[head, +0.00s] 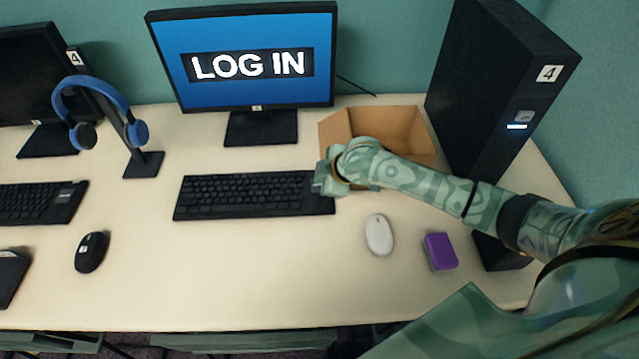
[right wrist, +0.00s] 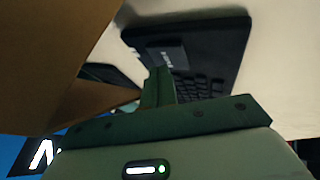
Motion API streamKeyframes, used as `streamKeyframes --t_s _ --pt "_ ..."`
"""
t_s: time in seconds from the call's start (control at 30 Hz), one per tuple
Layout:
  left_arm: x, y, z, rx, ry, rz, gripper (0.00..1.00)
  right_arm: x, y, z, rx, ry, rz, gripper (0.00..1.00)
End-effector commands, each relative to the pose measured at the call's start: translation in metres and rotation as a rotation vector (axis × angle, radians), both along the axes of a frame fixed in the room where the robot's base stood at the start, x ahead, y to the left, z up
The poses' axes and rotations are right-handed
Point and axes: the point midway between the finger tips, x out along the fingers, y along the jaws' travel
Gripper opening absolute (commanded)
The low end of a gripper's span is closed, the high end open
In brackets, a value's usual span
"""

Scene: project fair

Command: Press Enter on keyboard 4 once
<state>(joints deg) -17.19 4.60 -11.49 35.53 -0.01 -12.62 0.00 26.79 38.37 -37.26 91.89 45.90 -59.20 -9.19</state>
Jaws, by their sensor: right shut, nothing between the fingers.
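A black keyboard (head: 245,196) lies on the desk in front of the monitor (head: 245,62) that reads LOG IN. My right gripper (head: 324,186) is shut and empty at the keyboard's right end, hiding part of that end. In the right wrist view the closed fingertips (right wrist: 158,76) point toward the keyboard (right wrist: 205,50) and overlap its keys; I cannot tell whether they touch. A small label on the keyboard is too blurred to read. A second keyboard (head: 38,203) lies at the left edge. My left gripper is not in view.
An open cardboard box (head: 395,125) stands just behind my right gripper. A tower marked 4 (head: 495,85) is at the right. A white mouse (head: 379,235) and a purple box (head: 440,251) lie in front. Blue headphones (head: 105,90) hang on a stand. The front middle desk is clear.

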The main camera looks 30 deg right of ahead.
Motion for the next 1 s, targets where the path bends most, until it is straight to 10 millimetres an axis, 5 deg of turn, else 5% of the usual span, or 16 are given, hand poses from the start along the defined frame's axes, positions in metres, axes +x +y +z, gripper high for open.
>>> streamKeyframes --t_s 1.0 --pt "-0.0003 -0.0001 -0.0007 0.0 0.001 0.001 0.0 0.0 -0.0002 -0.0083 -0.001 0.0 -0.001 0.0"
